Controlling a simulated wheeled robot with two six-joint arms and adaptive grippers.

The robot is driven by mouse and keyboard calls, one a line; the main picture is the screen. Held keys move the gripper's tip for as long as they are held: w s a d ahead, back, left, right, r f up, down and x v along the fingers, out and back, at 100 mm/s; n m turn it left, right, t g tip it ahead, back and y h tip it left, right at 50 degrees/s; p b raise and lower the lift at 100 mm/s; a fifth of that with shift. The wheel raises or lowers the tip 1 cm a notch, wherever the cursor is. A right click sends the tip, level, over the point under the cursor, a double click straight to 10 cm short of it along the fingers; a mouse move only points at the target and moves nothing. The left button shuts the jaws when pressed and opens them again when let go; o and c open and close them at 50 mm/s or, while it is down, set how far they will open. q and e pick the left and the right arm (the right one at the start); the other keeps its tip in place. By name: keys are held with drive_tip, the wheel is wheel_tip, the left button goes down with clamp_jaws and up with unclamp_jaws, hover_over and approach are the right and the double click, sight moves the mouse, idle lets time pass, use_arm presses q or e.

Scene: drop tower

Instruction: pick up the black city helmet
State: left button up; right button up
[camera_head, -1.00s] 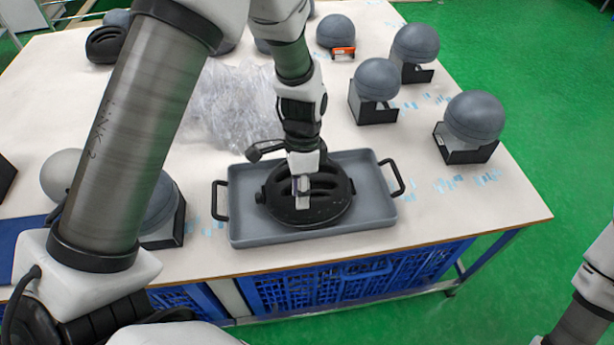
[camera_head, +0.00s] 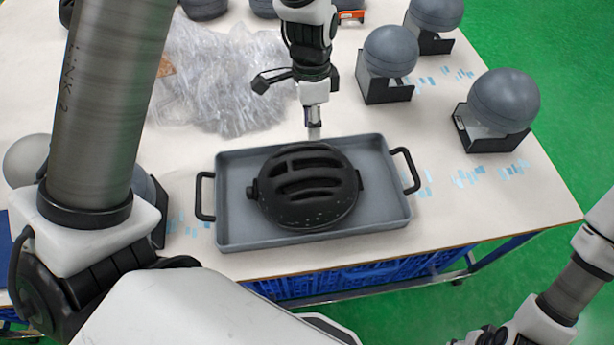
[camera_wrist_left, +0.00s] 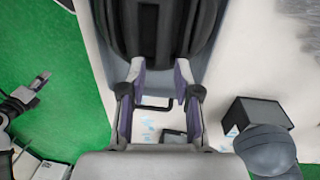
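The black city helmet (camera_head: 308,187), a dark dome with long vents, sits in the grey tray (camera_head: 232,228) near the table's front edge, vents up. My left gripper (camera_head: 314,134) is just beyond the helmet, over the tray's far rim in the head view. In the left wrist view its two fingers (camera_wrist_left: 160,72) are apart with nothing between them. The helmet (camera_wrist_left: 158,25) fills the top of that view, just past the fingertips; contact cannot be told. My right gripper (camera_head: 490,338) is partly cut off at the lower right of the head view, away from the table.
The tray has black side handles (camera_head: 407,170). Crumpled clear plastic (camera_head: 225,80) lies behind it. Grey domes on black stands, one of them (camera_head: 503,98), stand at the right. A black stand and dome are at the left, behind my arm.

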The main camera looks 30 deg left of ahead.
sight(311, 153)
use_arm(q)
drive_tip(key=f, duration=0.1)
drive_tip(key=f+b, duration=0.1)
drive_tip(key=f, duration=0.1)
drive_tip(key=shift+w+a, duration=0.15)
drive_tip(key=shift+w, duration=0.05)
drive_tip(key=shift+w+f, duration=0.1)
drive_tip(key=shift+f, duration=0.2)
drive_tip(key=f+p, duration=0.1)
drive_tip(key=f, duration=0.1)
drive_tip(key=s+f, duration=0.1)
drive_tip(key=f, duration=0.1)
drive_tip(key=shift+s+f+p, duration=0.1)
drive_tip(key=shift+f+p, duration=0.05)
drive_tip(key=shift+p, duration=0.2)
wheel_tip(311, 153, down, 3)
drive_tip(key=shift+r, duration=0.2)
drive_tip(key=shift+d+r, duration=0.1)
drive_tip(key=shift+d, duration=0.1)
clamp_jaws()
use_arm(e)
drive_tip(key=shift+w+a+f, duration=0.1)
drive_tip(key=shift+w+f, duration=0.1)
drive_tip(key=shift+f, duration=0.15)
